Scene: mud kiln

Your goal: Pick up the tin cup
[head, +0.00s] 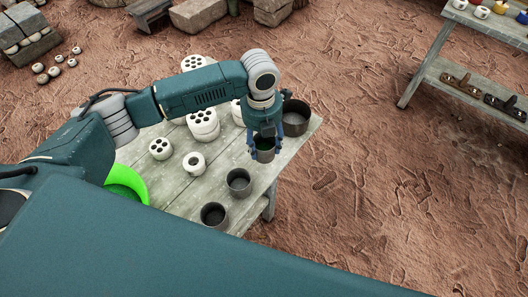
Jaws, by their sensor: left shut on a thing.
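My left gripper (265,147) points down near the right edge of the wooden table (180,188). It is shut on a small grey metal cup (265,155) that looks like a tin cup, with something green showing inside its rim. Its fingers lie on both sides of the cup. I cannot tell whether the cup's base touches the table. Two similar dark grey cups stand closer to me, one at the right edge (238,182) and one near the front (214,215). My right gripper is not in view.
A larger grey pot (295,117) stands just behind the held cup. Several white cylinders with holes (160,148) stand on the table. A bright green bowl (127,183) is partly hidden by my arm. A shelf stand (470,75) is at the far right. Bare ground lies between.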

